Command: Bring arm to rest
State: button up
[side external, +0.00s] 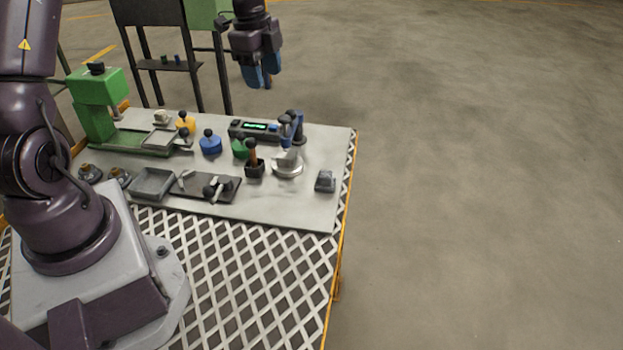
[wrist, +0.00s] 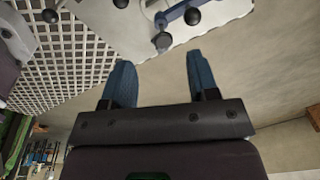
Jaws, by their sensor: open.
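My gripper (side external: 259,77) hangs in the air above and beyond the back edge of the work table in the side external view. Its blue fingers point down and nothing is between them. In the wrist view the two blue fingers of my gripper (wrist: 161,82) stand apart with bare floor and table edge behind them. My gripper touches nothing.
The light table top (side external: 290,215) carries a green press (side external: 97,100), a grey tray (side external: 153,183), a blue knobbed weight (side external: 210,145), a device with a green display (side external: 255,127) and a small grey block (side external: 325,181). A dark stand is behind. Floor at the right is clear.

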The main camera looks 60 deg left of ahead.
jog(key=s+d+r+n+t, duration=0.2)
jog(key=s+d+r+n, duration=0.4)
jog(key=s+d, duration=0.2)
jog(key=s+d+r+n+t, duration=0.2)
jog(key=s+d+r+n, duration=0.4)
jog(key=s, duration=0.5)
jog(key=shift+s+d+r+n+y, duration=0.3)
jog(key=shift+s+d+r+n, duration=0.1)
jog(key=shift+d, duration=0.95)
